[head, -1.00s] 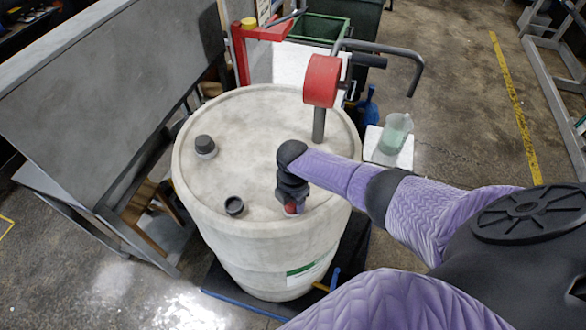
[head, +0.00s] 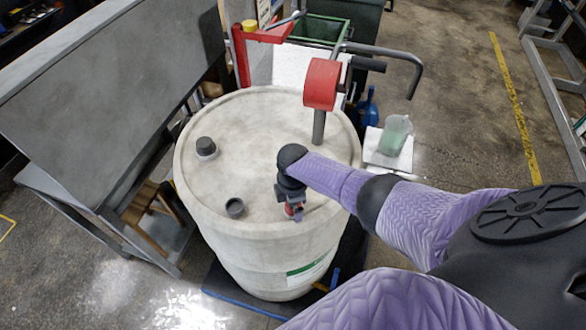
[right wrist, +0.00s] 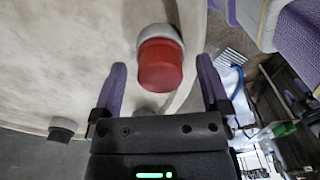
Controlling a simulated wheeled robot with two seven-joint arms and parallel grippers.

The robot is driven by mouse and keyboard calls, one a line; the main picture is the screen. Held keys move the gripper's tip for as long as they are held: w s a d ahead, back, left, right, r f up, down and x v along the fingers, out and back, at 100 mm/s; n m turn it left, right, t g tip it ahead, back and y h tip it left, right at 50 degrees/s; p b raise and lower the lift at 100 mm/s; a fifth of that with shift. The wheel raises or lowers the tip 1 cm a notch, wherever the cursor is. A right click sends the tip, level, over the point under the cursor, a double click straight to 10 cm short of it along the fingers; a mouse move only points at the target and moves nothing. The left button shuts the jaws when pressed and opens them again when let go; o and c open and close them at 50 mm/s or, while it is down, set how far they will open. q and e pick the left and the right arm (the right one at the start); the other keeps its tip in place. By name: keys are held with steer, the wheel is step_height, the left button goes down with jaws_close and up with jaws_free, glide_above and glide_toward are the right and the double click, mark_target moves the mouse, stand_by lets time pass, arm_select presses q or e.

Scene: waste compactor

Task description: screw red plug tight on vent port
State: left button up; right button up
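The red plug (right wrist: 160,66) sits on a pale round collar, the vent port (right wrist: 156,33), near the rim of the drum top. I cannot tell how tightly it is seated. My right gripper (right wrist: 161,75) is open, with one purple finger on each side of the plug and a visible gap to both. In the head view, my right gripper (head: 295,213) is over the near right part of the drum top, where a little of the plug (head: 291,210) shows beside it. The port is hidden there. My left gripper is not in view.
The off-white drum (head: 255,135) has two dark caps (head: 205,147) (head: 235,208) on its left side. A red-headed post (head: 321,85) rises behind my right gripper. A grey sloped panel (head: 110,90) stands left; a translucent green container (head: 394,133) stands right.

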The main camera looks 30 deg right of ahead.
steer(key=shift+c, duration=0.4)
steer(key=n+b, duration=0.1)
steer(key=n, duration=0.1)
steer(key=shift+f+n, duration=0.1)
steer(key=shift+n, duration=0.3)
steer(key=n, duration=0.3)
steer(key=n+b, duration=0.1)
steer(key=n, duration=0.3)
steer(key=n+b, duration=0.2)
steer(key=n, duration=0.3)
steer(key=n+b, duration=0.1)
steer(key=n, duration=0.3)
steer(key=shift+f, duration=0.1)
steer(key=shift+n+b, duration=0.3)
steer(key=shift+n, duration=0.5)
steer(key=shift+r, duration=0.2)
jaws_close()
steer(key=m+p, duration=0.1)
steer(key=m, duration=0.2)
steer(key=shift+r+p, duration=0.15)
steer(key=shift+p, duration=0.15)
steer(key=shift+m, duration=1)
